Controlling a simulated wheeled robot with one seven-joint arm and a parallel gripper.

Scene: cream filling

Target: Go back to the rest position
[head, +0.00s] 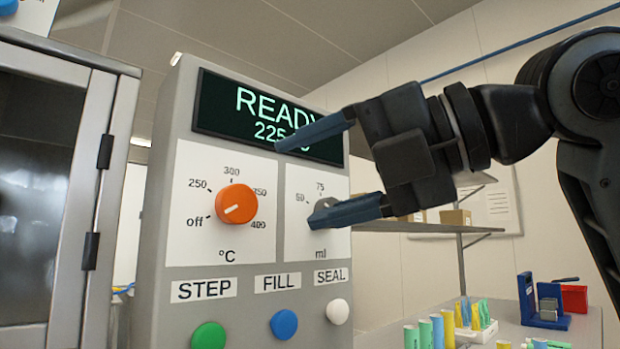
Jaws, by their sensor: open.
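My gripper (322,172) is open and empty, with its two blue fingers spread one above the other. It is in front of the machine's control panel (185,110), at the right side. The upper finger covers part of the display (215,108), which reads READY and a partly hidden number starting with 225. The lower finger is in front of the grey ml knob (324,205), which is mostly hidden. I cannot tell whether the finger touches it. The orange °C knob (236,204) is to the left, clear of my gripper.
Below are the green STEP button (208,336), blue FILL button (284,324) and white SEAL button (337,311). A glass-doored cabinet (95,200) stands at left. A table (590,325) at lower right holds colored tubes (438,328) and a blue device (530,300). A shelf (430,227) stands behind.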

